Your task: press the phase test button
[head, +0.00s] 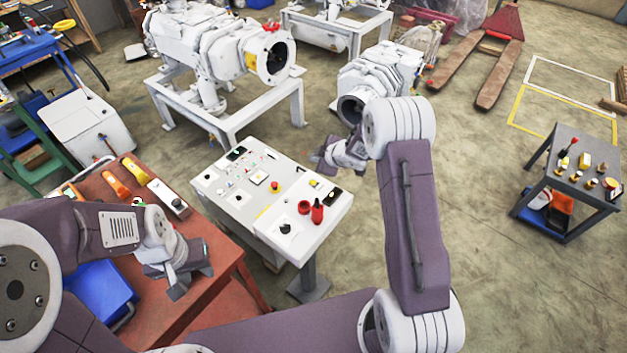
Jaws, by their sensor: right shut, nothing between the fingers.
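A white control panel (250,222) on a post stands in the middle of the head view. It carries several small buttons, knobs and switches, among them a red button (275,187), a yellow one (315,183) and a red lever (317,210). The labels are too small to read, so I cannot tell which is the phase test button. My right gripper (319,161) is shut and empty, over or just beyond the panel's far right edge. My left gripper (187,283) hangs over the red table, left of the panel; its jaw state is unclear.
The red table (221,296) holds orange and yellow tools (135,170) and a blue bin (100,290). White machines (215,50) on frames stand behind the panel. A grey cart (560,175) with small parts stands right. The floor between the panel and cart is clear.

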